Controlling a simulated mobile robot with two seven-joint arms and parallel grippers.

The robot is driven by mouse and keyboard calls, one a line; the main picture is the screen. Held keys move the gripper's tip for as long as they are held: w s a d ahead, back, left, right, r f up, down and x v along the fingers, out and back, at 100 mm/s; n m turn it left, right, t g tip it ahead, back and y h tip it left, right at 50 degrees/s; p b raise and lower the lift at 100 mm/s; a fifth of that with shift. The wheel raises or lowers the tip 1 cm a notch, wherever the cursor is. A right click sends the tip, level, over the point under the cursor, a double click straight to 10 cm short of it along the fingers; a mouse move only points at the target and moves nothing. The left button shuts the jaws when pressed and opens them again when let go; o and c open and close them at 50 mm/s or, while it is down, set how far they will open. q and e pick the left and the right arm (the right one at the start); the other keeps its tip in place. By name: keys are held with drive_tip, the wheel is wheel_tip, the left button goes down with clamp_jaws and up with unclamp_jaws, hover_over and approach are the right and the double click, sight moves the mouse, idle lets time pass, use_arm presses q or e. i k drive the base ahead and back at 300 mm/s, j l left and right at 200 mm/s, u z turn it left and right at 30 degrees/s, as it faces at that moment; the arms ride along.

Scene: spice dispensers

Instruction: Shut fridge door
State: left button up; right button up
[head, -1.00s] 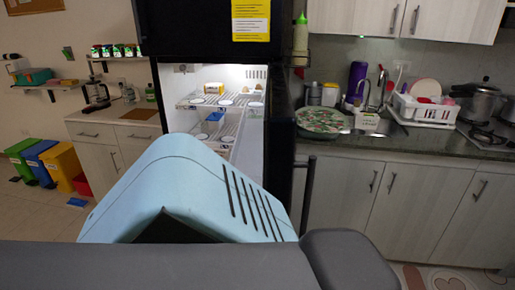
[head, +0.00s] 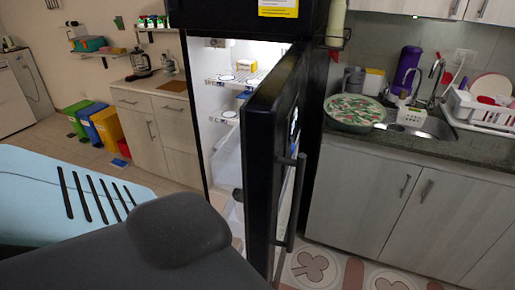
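The black fridge (head: 245,14) stands in the middle of the head view, with its lit white interior (head: 205,130) showing. Its black door (head: 258,170) is open and juts out toward me, covering the right part of the interior. The long dark door handle (head: 290,205) is upright at the door's near end. Neither of my grippers shows. Parts of my own body, light blue and dark grey, fill the lower left, left of the door. Whether any part of me touches the door cannot be told.
A counter with a sink (head: 430,125) and a round patterned tray (head: 355,112) stands right of the fridge. A low cabinet (head: 160,130) stands to its left. Green, blue and yellow bins (head: 105,125) stand on the floor farther left. Some patterned floor (head: 325,270) is bare right of the door.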

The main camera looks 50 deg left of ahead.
sight(255, 166)
drive_tip(key=i+u, duration=0.15)
drive_tip(key=u, duration=0.3)
drive_tip(key=i+l+u, duration=0.15)
drive_tip(key=u, duration=0.25)
drive_tip(key=i+l+u, duration=0.15)
drive_tip(key=u, duration=0.3)
drive_tip(key=i+l+u, duration=0.25)
drive_tip(key=l+u, duration=0.3)
drive_tip(key=k+l+u, duration=0.15)
drive_tip(key=k+l, duration=0.55)
drive_tip(key=k+l+u, duration=0.15)
drive_tip(key=k+l, duration=0.45)
drive_tip(key=k, duration=0.1)
